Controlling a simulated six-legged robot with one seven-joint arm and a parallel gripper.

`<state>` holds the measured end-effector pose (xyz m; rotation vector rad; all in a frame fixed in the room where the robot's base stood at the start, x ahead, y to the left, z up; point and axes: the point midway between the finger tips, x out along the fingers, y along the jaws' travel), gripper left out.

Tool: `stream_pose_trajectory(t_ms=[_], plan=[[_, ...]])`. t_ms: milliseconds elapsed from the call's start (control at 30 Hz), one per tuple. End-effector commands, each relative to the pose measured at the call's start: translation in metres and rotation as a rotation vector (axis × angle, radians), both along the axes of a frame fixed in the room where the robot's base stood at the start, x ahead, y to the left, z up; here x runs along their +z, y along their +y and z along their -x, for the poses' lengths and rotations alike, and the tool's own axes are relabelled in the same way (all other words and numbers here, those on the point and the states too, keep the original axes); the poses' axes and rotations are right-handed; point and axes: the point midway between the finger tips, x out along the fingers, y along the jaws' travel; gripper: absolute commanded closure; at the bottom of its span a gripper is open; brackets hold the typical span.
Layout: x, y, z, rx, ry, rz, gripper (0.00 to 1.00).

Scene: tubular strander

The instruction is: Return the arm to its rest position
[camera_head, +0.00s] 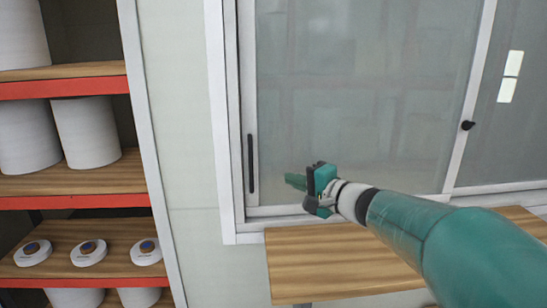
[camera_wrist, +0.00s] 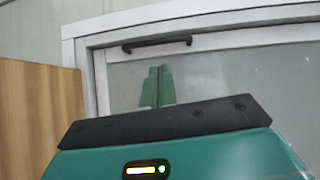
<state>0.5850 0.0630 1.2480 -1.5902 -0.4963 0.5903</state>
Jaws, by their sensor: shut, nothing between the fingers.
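My gripper (camera_head: 297,181) is at the end of my teal arm, which reaches in from the lower right in the head view. It is in front of the lower left part of a glass sliding window (camera_head: 360,90). The fingers are together and hold nothing. In the wrist view the two teal fingers (camera_wrist: 156,88) stand side by side, pointing toward the window frame (camera_wrist: 100,80). I cannot tell how far the fingertips are from the glass.
A wooden tabletop (camera_head: 330,262) lies below the window, under my arm. Shelves with red edges (camera_head: 70,86) stand at the left, holding white cylinders (camera_head: 88,132) and white round discs (camera_head: 88,253). A dark handle (camera_head: 251,163) is on the window's left frame.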

Motion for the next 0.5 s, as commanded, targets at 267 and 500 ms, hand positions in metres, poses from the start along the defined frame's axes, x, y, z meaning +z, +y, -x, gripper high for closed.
stream_pose_trajectory(t_ms=[267, 500], plan=[[-0.046, 0.045, 0.107, 0.215, 0.115, 0.419, 1.00], [-0.092, 0.031, 0.195, 0.319, 0.211, 0.807, 1.00]])
